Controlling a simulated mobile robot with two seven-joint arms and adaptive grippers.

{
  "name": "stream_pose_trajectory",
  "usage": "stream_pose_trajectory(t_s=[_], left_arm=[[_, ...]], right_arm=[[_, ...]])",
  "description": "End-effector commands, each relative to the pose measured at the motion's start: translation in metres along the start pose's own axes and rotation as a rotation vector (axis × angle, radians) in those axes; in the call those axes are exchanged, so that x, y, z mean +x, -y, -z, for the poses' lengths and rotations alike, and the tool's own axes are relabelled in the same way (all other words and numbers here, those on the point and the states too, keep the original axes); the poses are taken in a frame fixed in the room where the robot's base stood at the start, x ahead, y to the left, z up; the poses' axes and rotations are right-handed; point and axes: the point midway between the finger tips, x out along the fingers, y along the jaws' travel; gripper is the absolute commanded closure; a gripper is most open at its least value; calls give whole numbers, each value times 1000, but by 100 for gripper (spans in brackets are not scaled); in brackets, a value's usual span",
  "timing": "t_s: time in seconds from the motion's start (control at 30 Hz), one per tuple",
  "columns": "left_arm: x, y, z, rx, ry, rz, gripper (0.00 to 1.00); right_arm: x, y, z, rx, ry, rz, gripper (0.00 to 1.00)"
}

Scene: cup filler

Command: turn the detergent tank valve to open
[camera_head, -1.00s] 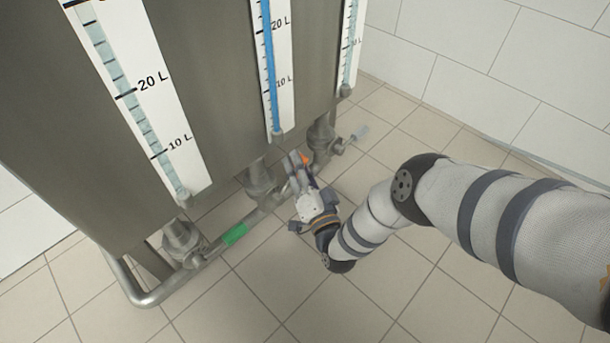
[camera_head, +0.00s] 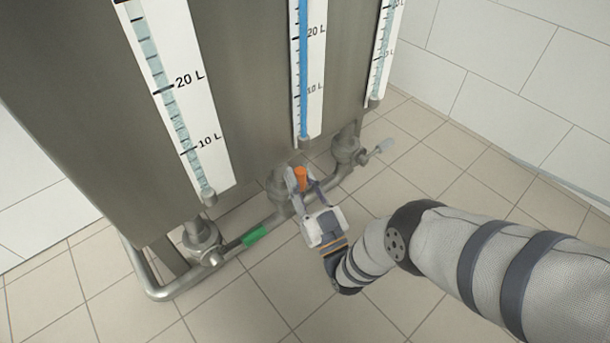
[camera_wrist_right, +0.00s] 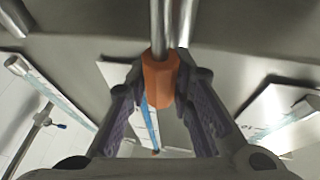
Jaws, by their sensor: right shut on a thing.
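An orange valve handle (camera_head: 301,178) is on the pipe under the middle tank, which has a blue level gauge (camera_head: 304,75). My right gripper (camera_head: 306,186) is shut on this handle, with a finger on each side. In the right wrist view the orange grip (camera_wrist_right: 160,80) sits between the dark fingertips, with its metal rod running up from it. A green handle (camera_head: 254,235) lies along the pipe under the left tank. A pale handle (camera_head: 384,146) sticks out at the right tank's valve. No tank name is readable. My left gripper is not in view.
The metal pipe (camera_head: 185,287) runs low along the front of the tanks, with a valve under each. Tiled floor (camera_head: 240,305) in front is clear. A white tiled wall (camera_head: 500,75) stands at the right.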

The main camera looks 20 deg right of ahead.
Motion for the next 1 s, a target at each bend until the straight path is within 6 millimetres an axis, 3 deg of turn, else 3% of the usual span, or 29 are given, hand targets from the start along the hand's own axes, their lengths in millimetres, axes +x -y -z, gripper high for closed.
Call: stream_pose_trajectory(t_s=[0.7,0.73,0.8,1.0], left_arm=[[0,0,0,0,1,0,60],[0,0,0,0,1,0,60],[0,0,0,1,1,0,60],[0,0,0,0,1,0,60]], right_arm=[[-3,8,-2,-55,-5,28,100],[-3,8,-2,-55,-5,28,72],[-3,7,-2,-54,-5,28,58],[-2,6,-1,-55,-8,25,58]])
